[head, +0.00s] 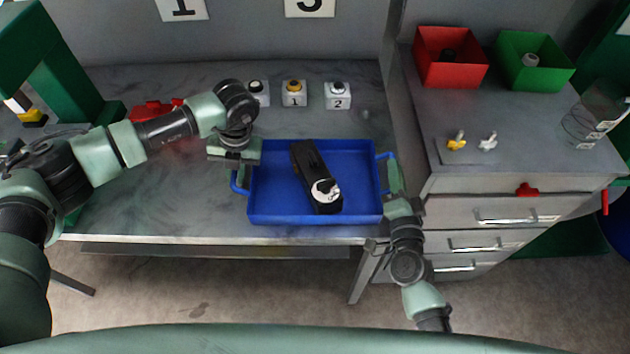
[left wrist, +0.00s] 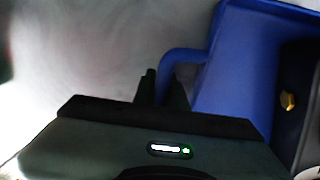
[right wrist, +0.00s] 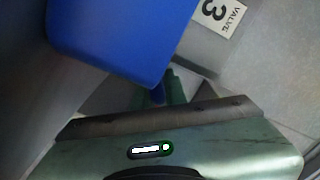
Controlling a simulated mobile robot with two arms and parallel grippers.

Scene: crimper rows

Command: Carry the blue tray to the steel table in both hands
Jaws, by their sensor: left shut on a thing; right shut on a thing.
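The blue tray (head: 270,195) is over the front part of the grey marbled table (head: 190,215); I cannot tell whether it rests there or hangs just above. A black tool (head: 312,165) with a white round end lies in it. My left gripper (head: 238,172) is shut on the tray's left handle, which also shows in the left wrist view (left wrist: 178,56). My right gripper (head: 394,185) is shut on the right handle, by the table's right end. The tray's blue wall fills the upper left of the right wrist view (right wrist: 110,40). The tray looks about level.
Several small button boxes (head: 294,93) stand behind the tray, and a red thing (head: 152,110) lies behind my left arm. A drawer cabinet (head: 480,180) stands close on the right, bearing a red bin (head: 450,72), a green bin (head: 550,78) and a clear container (head: 595,115).

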